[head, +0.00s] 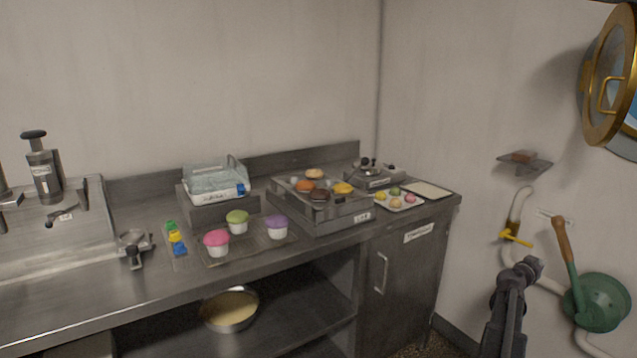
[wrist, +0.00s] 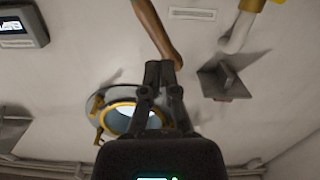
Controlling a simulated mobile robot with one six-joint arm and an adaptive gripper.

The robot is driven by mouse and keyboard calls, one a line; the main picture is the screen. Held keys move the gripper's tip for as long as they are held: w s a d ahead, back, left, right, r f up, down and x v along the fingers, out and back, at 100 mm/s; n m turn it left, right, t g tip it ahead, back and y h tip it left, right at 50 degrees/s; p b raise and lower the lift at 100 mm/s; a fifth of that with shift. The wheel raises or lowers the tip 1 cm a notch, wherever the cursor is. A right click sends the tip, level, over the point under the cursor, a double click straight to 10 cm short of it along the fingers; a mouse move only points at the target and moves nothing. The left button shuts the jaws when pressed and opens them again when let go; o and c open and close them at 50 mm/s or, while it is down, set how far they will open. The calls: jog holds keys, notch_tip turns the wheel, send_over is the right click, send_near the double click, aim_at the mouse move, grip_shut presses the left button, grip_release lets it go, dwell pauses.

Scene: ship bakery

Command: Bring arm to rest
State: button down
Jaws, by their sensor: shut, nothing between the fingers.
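My gripper (wrist: 160,70) shows in the wrist view with its two dark fingers together and nothing between them. It points towards the wall, and a wooden handle (wrist: 154,28) appears behind its tips; I cannot tell the distance. In the head view, a dark part of my arm (head: 508,312) stands at the lower right, in front of the wall and to the right of the counter. The arm is clear of the counter in the picture.
The steel counter (head: 130,287) holds cupcakes, a raised tray of buns (head: 318,190) and a small tray of sweets (head: 400,200). At right are a brass porthole (head: 607,75), a wall shelf (head: 525,163), a yellow valve (head: 515,238) and a green pump (head: 603,303) with a wooden handle.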

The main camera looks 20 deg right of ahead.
jog(key=w+a+f+n+y, duration=0.25)
jog(key=w+a+f, duration=0.2)
jog(key=a, duration=0.75)
jog(key=w+a+f+n+y, duration=0.1)
jog(key=w+a+f+y, duration=0.35)
jog(key=a, duration=0.85)
jog(key=w+a+f+n+y, duration=0.1)
jog(key=w+a+f, duration=0.1)
jog(key=w+a, duration=0.75)
jog(key=s+a+f+n+g+y, duration=0.1)
jog(key=s+a+f+n+y, duration=0.2)
jog(key=a, duration=1.1)
jog(key=s+a+f+n+g+y, duration=0.1)
jog(key=s+a+n+y, duration=0.25)
jog(key=a, duration=1.05)
jog(key=s+a+f+n+g+y, duration=0.15)
jog(key=s+a+n, duration=0.25)
jog(key=a, duration=1)
notch_tip(320, 180, up, 22)
jog(key=p, duration=2.2)
jog(key=shift+d+f+t+y, duration=0.15)
jog(key=shift+f+t+y, duration=0.1)
jog(key=shift+t+y, duration=0.2)
jog(key=shift+w, duration=0.1)
